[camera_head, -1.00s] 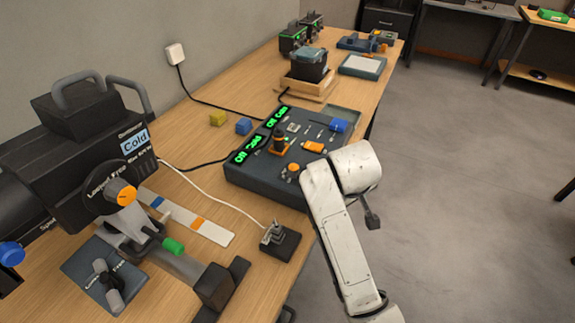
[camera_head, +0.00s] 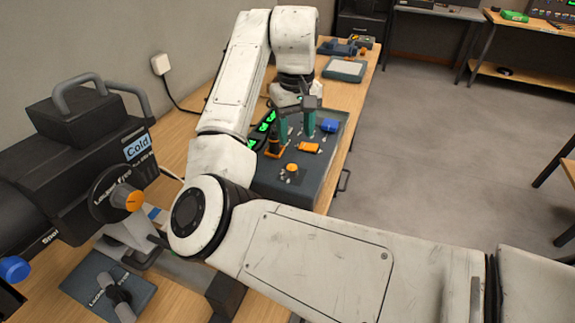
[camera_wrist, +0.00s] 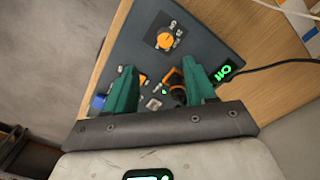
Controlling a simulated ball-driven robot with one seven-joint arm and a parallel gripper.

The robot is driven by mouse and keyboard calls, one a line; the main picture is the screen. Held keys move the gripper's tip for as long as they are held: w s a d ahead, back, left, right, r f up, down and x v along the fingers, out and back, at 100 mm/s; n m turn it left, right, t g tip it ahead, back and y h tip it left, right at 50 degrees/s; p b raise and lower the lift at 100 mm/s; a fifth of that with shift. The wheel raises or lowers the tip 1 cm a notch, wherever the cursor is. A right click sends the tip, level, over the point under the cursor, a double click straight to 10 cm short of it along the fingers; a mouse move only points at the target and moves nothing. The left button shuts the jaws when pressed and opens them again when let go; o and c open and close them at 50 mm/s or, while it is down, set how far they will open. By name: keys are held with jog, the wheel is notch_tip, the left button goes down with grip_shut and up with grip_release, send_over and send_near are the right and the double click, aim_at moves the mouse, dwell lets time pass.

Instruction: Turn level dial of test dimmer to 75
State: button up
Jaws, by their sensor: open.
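The dark blue-grey control box (camera_head: 318,180) lies on the bench; its panel also fills the upper middle of the wrist view (camera_wrist: 205,40). An orange dial (camera_head: 291,169) sits at its near end; in the wrist view this dial (camera_wrist: 166,40) has pale markings around it. I cannot read its value or tell whether it is the level dial. My gripper (camera_head: 296,122) is open with green fingers pointing down over the box's far part. In the wrist view my gripper (camera_wrist: 158,68) is apart from the dial, which lies beyond the fingertips.
An orange-and-black upright control (camera_head: 274,146) stands close to the fingers. An orange block (camera_head: 308,148) and a blue part (camera_head: 329,125) are on the box. Green displays (camera_head: 262,130) are partly hidden by my arm. A large black lamp (camera_head: 85,150) stands left.

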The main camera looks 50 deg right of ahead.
aim_at(292, 167)
jog(key=f, duration=1)
jog(key=shift+w+a+f, duration=0.15)
jog(key=shift+a+f, duration=0.05)
jog(key=shift+a, duration=0.1)
jog(key=shift+c, duration=0.2)
grip_shut()
